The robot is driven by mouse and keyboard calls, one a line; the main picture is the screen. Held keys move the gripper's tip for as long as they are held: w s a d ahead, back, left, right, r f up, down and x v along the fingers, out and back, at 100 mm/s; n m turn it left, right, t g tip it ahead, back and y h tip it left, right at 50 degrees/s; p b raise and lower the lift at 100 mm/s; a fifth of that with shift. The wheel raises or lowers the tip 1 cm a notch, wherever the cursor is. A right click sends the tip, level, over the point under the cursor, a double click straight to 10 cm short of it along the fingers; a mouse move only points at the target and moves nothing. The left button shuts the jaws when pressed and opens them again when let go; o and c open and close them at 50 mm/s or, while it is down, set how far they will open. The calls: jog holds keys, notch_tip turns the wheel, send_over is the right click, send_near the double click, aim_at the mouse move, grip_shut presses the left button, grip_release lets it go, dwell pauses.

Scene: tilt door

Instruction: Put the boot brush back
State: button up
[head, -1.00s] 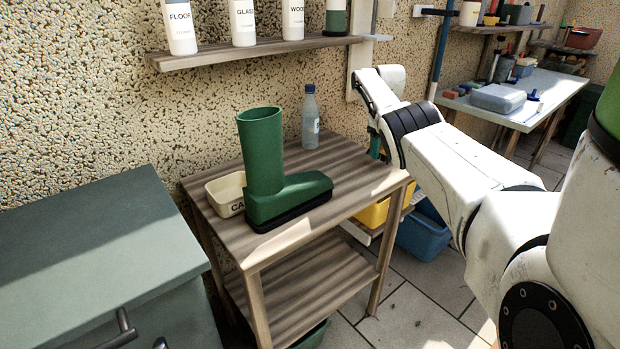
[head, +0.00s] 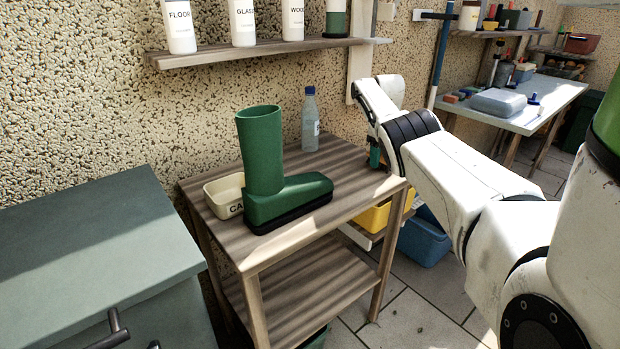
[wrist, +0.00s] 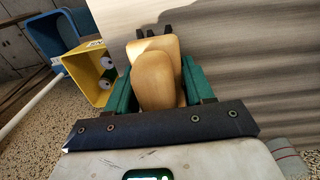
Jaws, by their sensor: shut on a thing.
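My gripper (wrist: 157,70) shows green fingers in the wrist view, shut on a pale wooden piece, which I take to be the boot brush (wrist: 153,78). Dark bits, perhaps bristles, show at its far end. In the head view my gripper (head: 375,156) is mostly hidden behind my arm, by the right back edge of the wooden stand (head: 345,185). The brush cannot be seen there. A green boot (head: 265,160) stands upright on the stand, beside a cream tub (head: 224,196) with a partly hidden label.
A clear bottle (head: 311,120) stands at the back of the stand. A yellow bin (head: 373,218) and blue bin (head: 424,238) sit right of it; the wrist view also shows the yellow bin (wrist: 88,72) and blue bin (wrist: 55,38). A grey-green cabinet (head: 90,245) is at left.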

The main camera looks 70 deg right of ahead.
jog(key=shift+f, duration=0.25)
jog(key=o, duration=1.5)
jog(key=shift+r, duration=0.1)
notch_tip(320, 180, up, 11)
jog(key=shift+w+a+f+p, duration=0.15)
jog(key=shift+f+p, duration=0.05)
jog(key=shift+p, duration=0.75)
